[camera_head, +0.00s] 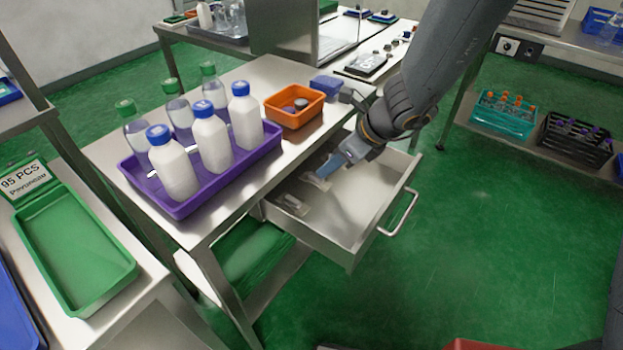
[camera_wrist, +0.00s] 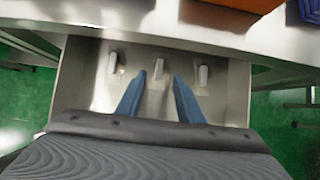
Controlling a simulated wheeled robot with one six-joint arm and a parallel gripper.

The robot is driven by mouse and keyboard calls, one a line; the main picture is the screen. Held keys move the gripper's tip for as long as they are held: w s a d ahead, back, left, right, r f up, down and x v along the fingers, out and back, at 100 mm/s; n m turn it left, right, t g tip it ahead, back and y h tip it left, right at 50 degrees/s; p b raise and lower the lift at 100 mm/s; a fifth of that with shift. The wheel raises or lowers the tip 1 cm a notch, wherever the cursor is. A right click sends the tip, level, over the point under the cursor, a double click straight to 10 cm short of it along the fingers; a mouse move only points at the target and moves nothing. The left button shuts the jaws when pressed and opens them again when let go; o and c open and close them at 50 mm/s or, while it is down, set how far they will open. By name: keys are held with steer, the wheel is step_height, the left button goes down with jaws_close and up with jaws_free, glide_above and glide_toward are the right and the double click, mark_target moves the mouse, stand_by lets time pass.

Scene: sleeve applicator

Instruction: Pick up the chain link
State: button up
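Several small pale pieces lie in the open metal drawer (camera_head: 340,232); I cannot tell for sure which is the chain link. In the wrist view three of them show in a row: a left piece (camera_wrist: 112,63), a middle piece (camera_wrist: 158,69) and a right piece (camera_wrist: 202,74). My gripper (camera_head: 325,172) reaches down into the drawer from the upper right. In the wrist view my gripper (camera_wrist: 160,77) has its two blue fingers apart with nothing held. The middle piece appears between and just beyond the fingertips. Whether the fingers touch it cannot be told.
On the table above stand an orange bin (camera_head: 293,121) and a purple tray (camera_head: 185,208) with several bottles. A green tray (camera_head: 113,285) lies at the left. The floor (camera_head: 490,220) right of the drawer is clear.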

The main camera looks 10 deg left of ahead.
mark_target(316, 179)
steer(key=x, duration=0.6)
steer(key=shift+d+f+b, duration=0.1)
steer(key=shift+d+b, duration=0.1)
steer(key=shift+b, duration=0.1)
steer(key=c, duration=0.7)
